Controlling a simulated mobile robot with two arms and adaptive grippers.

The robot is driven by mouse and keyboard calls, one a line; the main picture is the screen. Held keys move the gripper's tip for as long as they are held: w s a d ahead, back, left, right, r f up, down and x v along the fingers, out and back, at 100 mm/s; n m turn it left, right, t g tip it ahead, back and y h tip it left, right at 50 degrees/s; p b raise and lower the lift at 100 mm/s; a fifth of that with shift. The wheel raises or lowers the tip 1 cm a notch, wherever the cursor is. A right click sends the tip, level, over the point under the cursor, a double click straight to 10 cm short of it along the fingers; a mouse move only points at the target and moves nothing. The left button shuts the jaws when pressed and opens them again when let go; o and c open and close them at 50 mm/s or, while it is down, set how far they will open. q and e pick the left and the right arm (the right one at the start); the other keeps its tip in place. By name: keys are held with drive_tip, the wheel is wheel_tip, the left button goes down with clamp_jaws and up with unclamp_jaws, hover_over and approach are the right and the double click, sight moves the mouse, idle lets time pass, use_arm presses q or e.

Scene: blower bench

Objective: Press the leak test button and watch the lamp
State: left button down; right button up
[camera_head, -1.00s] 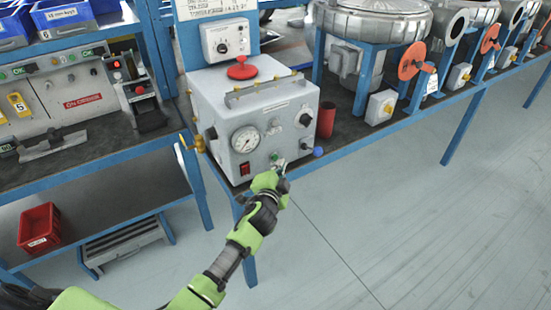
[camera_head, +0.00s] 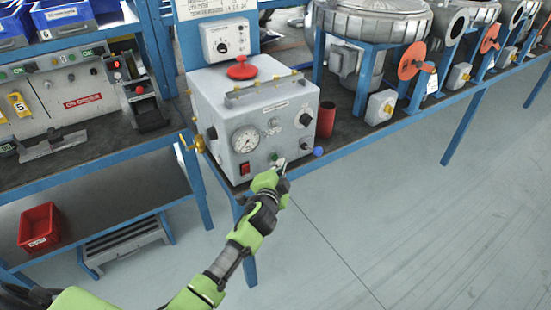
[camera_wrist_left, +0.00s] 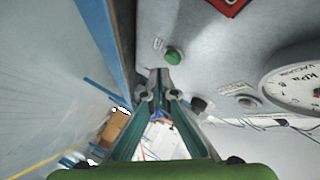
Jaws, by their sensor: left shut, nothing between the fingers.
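The grey test box (camera_head: 215,105) stands on the bench, with a round kPa gauge (camera_head: 246,139) and a red switch (camera_head: 245,169) on its front. A green button (camera_head: 274,156) is low on that panel; it also shows in the left wrist view (camera_wrist_left: 174,56). My left gripper (camera_head: 281,163) is shut and empty, its tips close to the green button. In the left wrist view its fingertips (camera_wrist_left: 158,78) are just below the button; contact cannot be told. A pale round fitting (camera_wrist_left: 248,102) beside the gauge may be the lamp; it shows no glow. My right gripper is out of view.
A red cylinder (camera_head: 326,119) and a blue ball-shaped knob (camera_head: 318,151) are at the box's right. A brass valve (camera_head: 199,144) sticks out at its left. Blowers (camera_head: 375,22) line the bench at right. The floor in front is clear.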

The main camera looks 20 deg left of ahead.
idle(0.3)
use_arm(q)
drive_tip(key=shift+w+a, duration=0.3)
drive_tip(key=shift+a, duration=0.05)
drive_tip(key=shift+w+a, duration=0.2)
drive_tip(key=shift+a, duration=0.1)
idle(0.9)
drive_tip(key=shift+d, duration=0.1)
drive_tip(key=shift+s+d, duration=0.5)
drive_tip(key=shift+s+d, duration=0.8)
drive_tip(key=shift+d, duration=0.25)
drive_tip(key=shift+s+d, duration=0.75)
drive_tip(key=shift+d, duration=0.25)
